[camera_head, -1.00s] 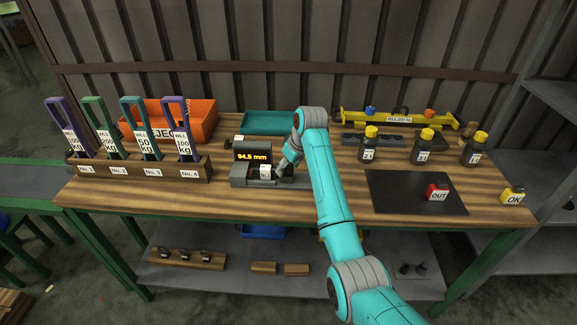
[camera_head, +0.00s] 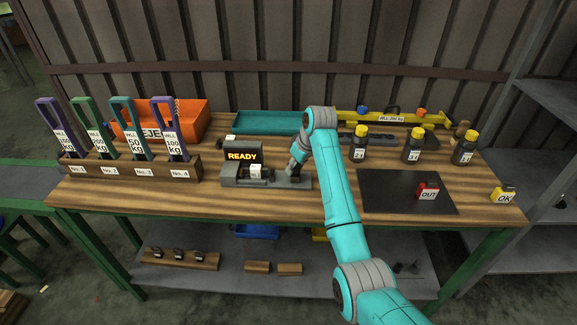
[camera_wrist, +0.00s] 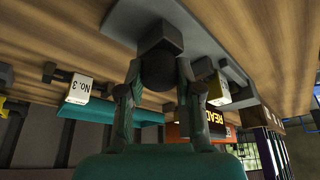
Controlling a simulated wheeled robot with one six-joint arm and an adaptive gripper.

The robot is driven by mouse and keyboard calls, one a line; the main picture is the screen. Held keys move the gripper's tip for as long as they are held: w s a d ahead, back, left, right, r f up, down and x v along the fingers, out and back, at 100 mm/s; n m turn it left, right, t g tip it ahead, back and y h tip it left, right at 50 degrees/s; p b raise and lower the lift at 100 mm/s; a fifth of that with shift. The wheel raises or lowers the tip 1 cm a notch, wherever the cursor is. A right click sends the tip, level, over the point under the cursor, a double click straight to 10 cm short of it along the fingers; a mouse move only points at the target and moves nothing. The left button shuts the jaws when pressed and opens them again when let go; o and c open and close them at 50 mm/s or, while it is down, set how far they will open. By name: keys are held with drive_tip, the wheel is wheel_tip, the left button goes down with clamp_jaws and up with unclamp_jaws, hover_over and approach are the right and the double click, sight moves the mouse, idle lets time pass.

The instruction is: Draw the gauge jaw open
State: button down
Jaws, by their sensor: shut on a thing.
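The gauge is a low grey bed (camera_head: 240,182) at the middle of the bench, with a dark display (camera_head: 243,155) reading READY behind it. A small white labelled block (camera_head: 256,172) sits at the bed's left part. My gripper (camera_head: 296,174) is at the bed's right part, right of the white block with a gap between. In the wrist view my gripper (camera_wrist: 160,92) is shut on the dark knob of the gauge jaw (camera_wrist: 160,62), one finger on each side. The arm hides part of the bed's right end in the head view.
A rack with several tall shackle-like pieces (camera_head: 165,130) stands left. Behind are an orange box (camera_head: 190,120) and a teal tray (camera_head: 268,122). Yellow-capped bottles (camera_head: 413,147), a black mat (camera_head: 385,190), a red OUT block (camera_head: 427,191) and a yellow OK block (camera_head: 503,195) are right.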

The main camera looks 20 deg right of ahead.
drive_tip(key=shift+d, duration=0.2)
drive_tip(key=c, duration=0.8)
unclamp_jaws()
drive_tip(key=shift+s+d, duration=0.1)
drive_tip(key=shift+d, duration=0.05)
drive_tip(key=shift+o, duration=0.2)
drive_tip(key=shift+s+r, duration=0.1)
drive_tip(key=shift+r, duration=0.45)
drive_tip(key=v, duration=1.1)
drive_tip(key=shift+s+f, duration=0.1)
